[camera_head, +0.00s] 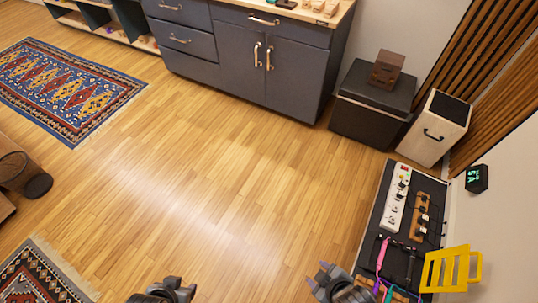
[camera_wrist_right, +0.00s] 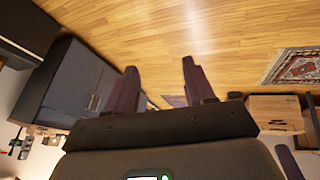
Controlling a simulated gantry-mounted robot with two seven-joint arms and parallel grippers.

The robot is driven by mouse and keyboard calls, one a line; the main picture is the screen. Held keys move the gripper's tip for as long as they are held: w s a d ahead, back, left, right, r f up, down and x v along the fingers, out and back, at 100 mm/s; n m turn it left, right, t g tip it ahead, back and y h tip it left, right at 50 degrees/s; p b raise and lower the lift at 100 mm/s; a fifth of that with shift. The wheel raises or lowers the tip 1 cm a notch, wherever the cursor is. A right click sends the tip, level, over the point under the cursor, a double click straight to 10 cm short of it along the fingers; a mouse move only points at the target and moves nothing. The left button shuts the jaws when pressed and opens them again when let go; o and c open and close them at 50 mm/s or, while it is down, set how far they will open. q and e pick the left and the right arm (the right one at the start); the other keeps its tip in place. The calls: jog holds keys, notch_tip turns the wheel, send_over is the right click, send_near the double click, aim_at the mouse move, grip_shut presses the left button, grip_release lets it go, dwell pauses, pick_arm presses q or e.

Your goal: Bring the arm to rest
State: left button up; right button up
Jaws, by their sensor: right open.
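My right gripper (camera_head: 318,274) is at the bottom of the head view, over bare wooden floor and left of the black mat. In the right wrist view its two fingers (camera_wrist_right: 159,66) stand wide apart with nothing between them. My left gripper (camera_head: 172,286) is at the bottom edge of the head view, left of the right one. It is partly cut off, and its jaw opening is not clear. No object shows in either gripper.
A black-topped board (camera_head: 371,228) at the right carries a white power strip (camera_head: 396,203), cables and a yellow bracket (camera_head: 451,269). Dark cabinets (camera_head: 240,62) and a black box (camera_head: 370,104) stand at the back. The middle floor (camera_head: 220,180) is clear.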

jog(key=s+d+r+m+g+h, duration=0.2)
jog(key=d+r+m, duration=0.4)
jog(key=d+m, duration=0.1)
pick_arm(q)
notch_tip(320, 180, up, 38)
jog(key=p, duration=3.7)
jog(key=shift+p, duration=0.4)
pick_arm(e)
notch_tip(320, 180, up, 38)
jog(key=m, duration=0.1)
jog(key=shift+s+a+f, duration=0.2)
jog(key=shift+s+f, duration=0.05)
jog(key=shift+s, duration=0.15)
pick_arm(q)
jog(key=shift+a+f, duration=0.15)
jog(key=shift+a, duration=0.05)
jog(key=shift+d, duration=0.15)
jog(key=shift+o, duration=0.2)
